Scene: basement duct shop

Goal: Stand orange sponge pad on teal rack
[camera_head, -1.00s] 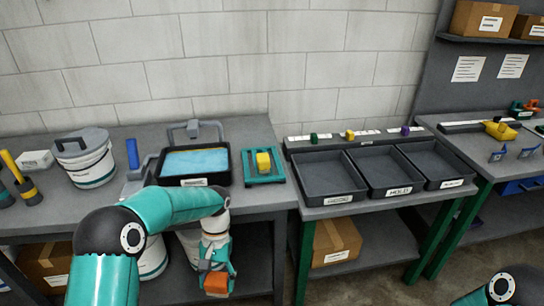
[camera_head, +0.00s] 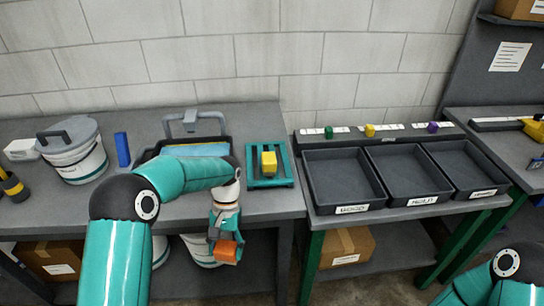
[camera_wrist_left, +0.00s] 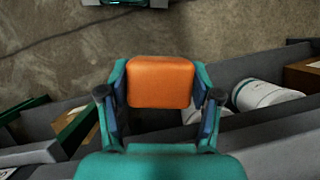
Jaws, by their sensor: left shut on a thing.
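My left gripper (camera_head: 228,240) hangs in front of the bench's front edge, below the table top. It is shut on the orange sponge pad (camera_head: 229,251). In the left wrist view the pad (camera_wrist_left: 160,82) sits between both fingers, clear of other things. The teal rack (camera_head: 284,181) stands on the bench, behind and to the right of the gripper. A yellow block (camera_head: 269,163) stands in the rack. My right gripper is out of view; only part of that arm shows at the lower right.
A dark tray with blue inside (camera_head: 195,149) is partly hidden behind my left arm. A lidded white bucket (camera_head: 75,155) and a blue block (camera_head: 122,150) stand to the left. Several black bins (camera_head: 340,180) stand on the right-hand table. Cardboard boxes (camera_head: 347,246) sit on lower shelves.

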